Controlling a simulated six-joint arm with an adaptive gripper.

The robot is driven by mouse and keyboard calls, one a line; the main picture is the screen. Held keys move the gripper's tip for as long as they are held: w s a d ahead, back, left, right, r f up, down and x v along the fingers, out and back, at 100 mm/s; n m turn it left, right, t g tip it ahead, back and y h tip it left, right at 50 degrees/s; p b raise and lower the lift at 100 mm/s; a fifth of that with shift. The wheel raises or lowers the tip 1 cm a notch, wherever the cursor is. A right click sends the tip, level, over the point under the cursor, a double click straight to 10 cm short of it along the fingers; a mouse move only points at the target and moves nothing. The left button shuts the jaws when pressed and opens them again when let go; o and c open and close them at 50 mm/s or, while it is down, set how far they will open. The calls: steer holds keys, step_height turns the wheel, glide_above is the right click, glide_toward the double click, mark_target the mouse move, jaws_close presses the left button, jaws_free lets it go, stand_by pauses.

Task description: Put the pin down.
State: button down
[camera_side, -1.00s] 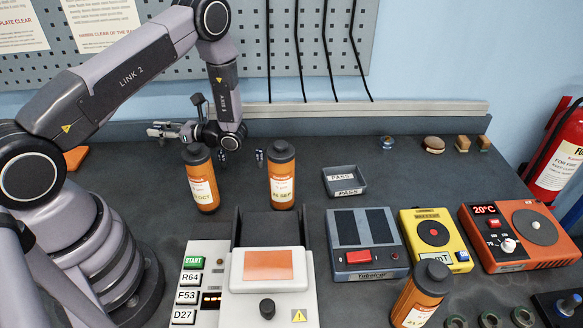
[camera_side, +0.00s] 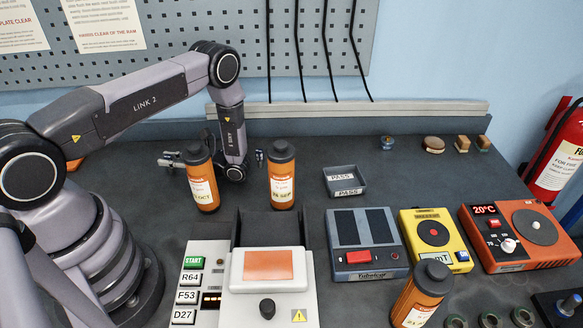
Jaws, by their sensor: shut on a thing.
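My gripper (camera_side: 168,158) is low over the back left of the bench, behind the left orange bottle, with its fingers pointing left. It is shut on the pin, but the pin is too small and too dark to make out there. The bottle hides part of the gripper, so I cannot tell whether the pin touches the bench. A small dark metallic piece (camera_side: 259,157) stands between the two orange bottles; I cannot tell what it is.
Two orange bottles, left (camera_side: 203,185) and right (camera_side: 282,180), stand close in front of my wrist. A PASS tray (camera_side: 359,175) lies to the right. A white-topped press (camera_side: 268,285) is in front. Bench behind the tray is clear.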

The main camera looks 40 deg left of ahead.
steer(key=shift+f, duration=0.1)
steer(key=c, duration=1)
jaws_free()
steer(key=shift+o, duration=0.2)
steer(key=shift+d, duration=0.1)
